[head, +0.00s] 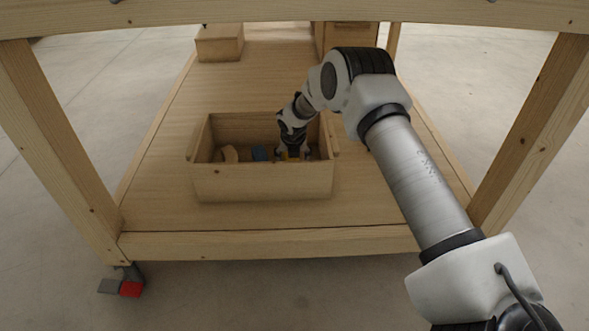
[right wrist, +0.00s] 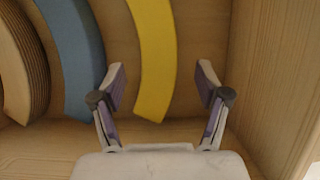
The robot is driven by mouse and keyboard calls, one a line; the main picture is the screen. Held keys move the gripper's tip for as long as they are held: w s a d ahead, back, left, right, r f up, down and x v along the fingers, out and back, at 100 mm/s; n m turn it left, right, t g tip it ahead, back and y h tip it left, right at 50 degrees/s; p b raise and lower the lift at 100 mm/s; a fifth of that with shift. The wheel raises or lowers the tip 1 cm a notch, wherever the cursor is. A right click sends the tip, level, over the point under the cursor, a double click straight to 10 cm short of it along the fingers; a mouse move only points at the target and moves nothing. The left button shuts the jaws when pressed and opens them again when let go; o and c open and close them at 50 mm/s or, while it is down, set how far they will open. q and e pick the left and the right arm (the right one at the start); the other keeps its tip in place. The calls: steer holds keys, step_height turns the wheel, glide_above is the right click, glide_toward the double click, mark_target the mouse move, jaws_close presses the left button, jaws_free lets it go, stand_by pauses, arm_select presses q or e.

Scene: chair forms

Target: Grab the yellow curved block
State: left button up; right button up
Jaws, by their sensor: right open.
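The yellow curved block (right wrist: 154,60) lies in the wooden box, seen in the right wrist view between the two fingers of my right gripper (right wrist: 160,86). The gripper is open, with a finger on each side of the block's lower end and a gap to both. In the head view my right gripper (head: 293,152) reaches down into the box, and the yellow block is mostly hidden by it. My left gripper is not in view.
The wooden box (head: 262,184) stands on the lower shelf (head: 165,210). A blue curved block (right wrist: 76,55) and a brown layered curved block (right wrist: 22,60) lie left of the yellow one. The box's right wall (right wrist: 270,80) is close to the right finger. Another wooden box (head: 219,43) stands farther back.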

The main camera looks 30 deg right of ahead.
steer(key=b+x, duration=0.3)
steer(key=x, duration=0.1)
steer(key=shift+w+f+b, duration=0.1)
steer(key=shift+f+b, duration=0.25)
steer(key=shift+f, duration=0.05)
steer(key=shift+w+d+f, duration=0.1)
steer(key=shift+w+f, duration=0.05)
steer(key=shift+f, duration=0.1)
steer(key=shift+r, duration=0.25)
steer(key=c, duration=1.3)
steer(key=shift+c, duration=0.2)
